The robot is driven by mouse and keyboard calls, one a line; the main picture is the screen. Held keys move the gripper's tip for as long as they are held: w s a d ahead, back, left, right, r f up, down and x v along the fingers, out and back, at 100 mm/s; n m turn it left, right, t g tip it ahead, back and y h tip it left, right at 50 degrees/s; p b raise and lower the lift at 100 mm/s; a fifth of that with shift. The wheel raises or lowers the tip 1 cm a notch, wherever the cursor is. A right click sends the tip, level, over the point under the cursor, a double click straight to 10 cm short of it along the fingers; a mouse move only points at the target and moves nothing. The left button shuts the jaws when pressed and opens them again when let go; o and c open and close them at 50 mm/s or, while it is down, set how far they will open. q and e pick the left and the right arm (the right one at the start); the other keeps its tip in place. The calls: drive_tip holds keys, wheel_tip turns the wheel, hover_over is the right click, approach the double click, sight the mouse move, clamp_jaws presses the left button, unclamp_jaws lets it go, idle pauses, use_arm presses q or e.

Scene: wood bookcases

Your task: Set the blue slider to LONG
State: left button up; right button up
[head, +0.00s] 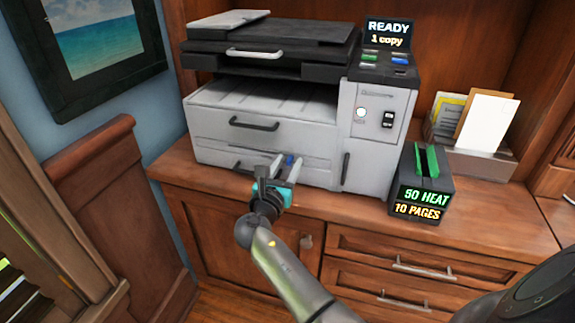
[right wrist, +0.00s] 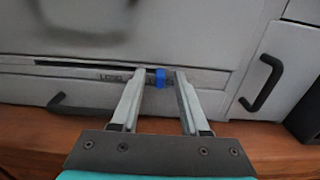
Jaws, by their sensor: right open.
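A grey and black printer (head: 265,105) stands on the wood cabinet. The blue slider (right wrist: 160,78) is a small knob in a dark slot low on the printer's front. It also shows in the head view (head: 290,160). Small lettering beside the slot, left of the knob, is too blurred to read. My right gripper (right wrist: 156,80) is open, with one finger on each side of the blue slider. The knob is nearer the right finger; I cannot tell whether they touch. In the head view, the right gripper (head: 282,164) partly hides the lower drawer. My left gripper is not in view.
Black handles stand out at the lower drawer (right wrist: 95,107) and the side door (right wrist: 262,82). A black box (head: 424,185) reading "50 HEAT" and "10 PAGES" stands right of the printer. A paper holder (head: 470,155) is behind it. The display (head: 389,33) reads "READY 1 copy".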

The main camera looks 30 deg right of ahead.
clamp_jaws()
idle(1.3)
